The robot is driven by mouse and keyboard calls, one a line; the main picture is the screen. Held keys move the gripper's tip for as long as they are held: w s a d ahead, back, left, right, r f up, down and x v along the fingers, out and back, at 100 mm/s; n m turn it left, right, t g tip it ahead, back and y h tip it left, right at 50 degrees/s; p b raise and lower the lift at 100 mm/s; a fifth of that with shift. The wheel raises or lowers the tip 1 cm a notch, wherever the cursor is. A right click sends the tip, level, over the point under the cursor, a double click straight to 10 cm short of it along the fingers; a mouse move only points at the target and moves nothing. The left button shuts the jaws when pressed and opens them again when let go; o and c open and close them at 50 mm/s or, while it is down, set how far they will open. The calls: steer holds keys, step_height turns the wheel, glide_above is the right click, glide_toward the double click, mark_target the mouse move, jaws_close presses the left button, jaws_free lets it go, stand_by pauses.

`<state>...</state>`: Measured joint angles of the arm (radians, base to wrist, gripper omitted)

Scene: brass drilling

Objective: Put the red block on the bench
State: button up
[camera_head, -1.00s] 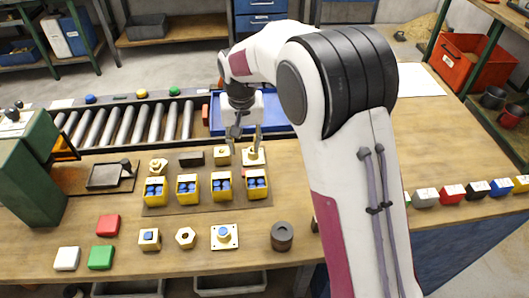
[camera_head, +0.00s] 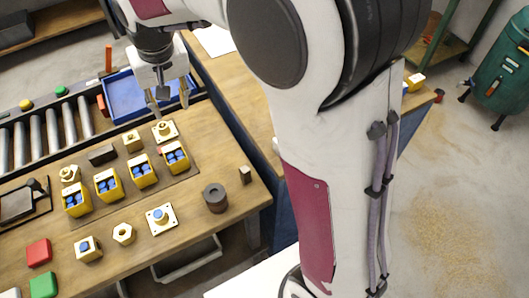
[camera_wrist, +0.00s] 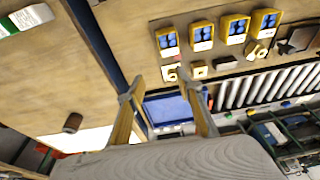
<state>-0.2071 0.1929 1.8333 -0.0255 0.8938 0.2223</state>
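The red block (camera_head: 39,252) lies on the wooden bench (camera_head: 228,150) at the lower left of the head view, just behind a green block (camera_head: 43,285). My gripper (camera_head: 169,98) is beyond the rows of parts, in front of the blue tray (camera_head: 125,97) in the picture and well away from the red block. Its two fingers are apart with nothing between them. In the wrist view my gripper (camera_wrist: 161,90) is also open and empty, with the blue tray behind the fingertips. I do not make out the red block in the wrist view.
Several yellow boxes with blue pieces (camera_head: 142,171) stand in a row on a dark mat. A flanged part (camera_head: 161,218), a nut (camera_head: 123,234) and a dark cylinder (camera_head: 215,198) stand nearer. A roller conveyor (camera_head: 52,135) runs along the back. The bench's right end is mostly clear.

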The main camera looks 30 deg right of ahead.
steer(key=s+d+r+t, duration=0.1)
steer(key=s+d+r, duration=0.2)
steer(key=s, duration=0.3)
steer(key=s+d+r, duration=0.3)
steer(key=s, duration=0.2)
steer(key=s+d+t, duration=0.2)
steer(key=s+d, duration=0.1)
steer(key=s, duration=1.1)
steer(key=shift+s+d+f, duration=0.3)
steer(key=shift+s+f, duration=0.1)
steer(key=shift+f, duration=0.05)
steer(key=shift+o, duration=0.4)
steer(key=shift+a, duration=0.1)
